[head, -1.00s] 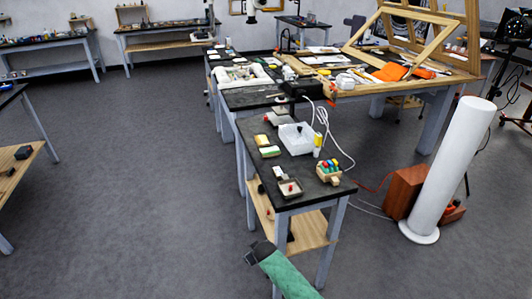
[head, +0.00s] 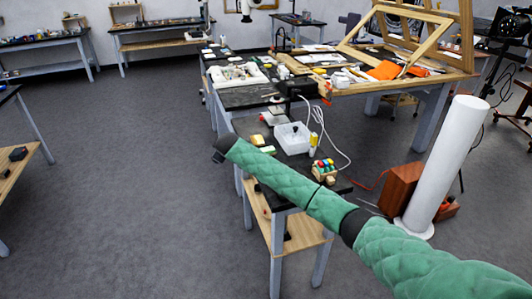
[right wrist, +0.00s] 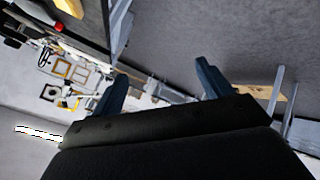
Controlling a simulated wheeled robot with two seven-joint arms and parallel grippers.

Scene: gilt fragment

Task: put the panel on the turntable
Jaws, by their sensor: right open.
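I cannot pick out the panel or the turntable with certainty in either view. The narrow dark-topped bench (head: 333,187) carries small items, and my right arm, in a green padded sleeve, crosses in front of it. My right gripper (head: 222,148) is at the bench's left side in the head view, above the floor as pictured. In the right wrist view the right gripper (right wrist: 162,88) has its two dark blue fingers spread apart with nothing between them. The arm hides part of the bench top. My left gripper is out of view.
A white bin (head: 292,138), a yellow bottle (head: 313,141) and a rack with coloured tops (head: 324,170) crowd the bench. A white column (head: 450,160) stands at the right near a brown box (head: 402,188). The floor at left (head: 110,190) is clear.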

